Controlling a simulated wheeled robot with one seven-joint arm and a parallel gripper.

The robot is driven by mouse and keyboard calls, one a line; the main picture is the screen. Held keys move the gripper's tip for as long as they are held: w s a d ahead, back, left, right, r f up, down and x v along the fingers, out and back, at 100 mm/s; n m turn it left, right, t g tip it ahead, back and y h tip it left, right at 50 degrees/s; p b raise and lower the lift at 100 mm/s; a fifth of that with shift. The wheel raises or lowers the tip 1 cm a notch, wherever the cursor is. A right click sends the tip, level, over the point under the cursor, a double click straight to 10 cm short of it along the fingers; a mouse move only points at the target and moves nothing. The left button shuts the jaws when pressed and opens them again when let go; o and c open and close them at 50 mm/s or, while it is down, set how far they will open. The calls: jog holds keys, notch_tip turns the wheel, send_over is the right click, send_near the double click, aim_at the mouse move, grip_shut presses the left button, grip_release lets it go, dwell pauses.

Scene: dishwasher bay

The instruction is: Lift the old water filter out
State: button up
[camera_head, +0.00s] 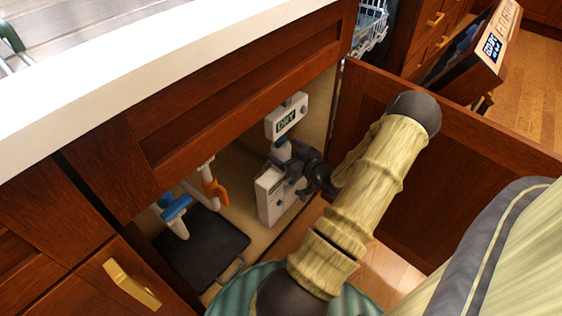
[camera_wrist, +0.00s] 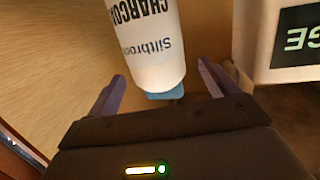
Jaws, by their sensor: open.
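A white filter cartridge (camera_wrist: 152,45) printed "CHARCOAL" and "Siltbro…" shows in the wrist view, with a blue end toward my gripper (camera_wrist: 158,76). My gripper is open, with one finger on each side of the blue end. Whether either finger touches it I cannot tell. In the head view my gripper (camera_head: 288,166) is inside the cabinet, and it hides most of the cartridge. A bit of blue shows just above it. Whether this cartridge is the old one does not show.
A white housing with a dark label (camera_head: 287,118) sits above my gripper, and a white box (camera_head: 270,196) below. Left are an orange-handled valve (camera_head: 214,190), a blue-and-white cylinder (camera_head: 175,215) and a dark tray (camera_head: 205,250). The open cabinet door (camera_head: 470,165) stands to the right.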

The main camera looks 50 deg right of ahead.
jog(key=w+b, duration=0.1)
jog(key=w+f+b, duration=0.1)
jog(key=w+b, duration=0.1)
jog(key=shift+w+d+f, duration=0.2)
jog(key=shift+w+d, duration=0.05)
jog(key=shift+w, duration=0.05)
jog(key=shift+w+d+r, duration=0.1)
jog(key=shift+w+r, duration=0.05)
jog(key=shift+w, duration=0.45)
jog(key=c, duration=1.8)
jog(key=shift+o, duration=0.2)
notch_tip(320, 180, up, 10)
jog(key=p, duration=0.6)
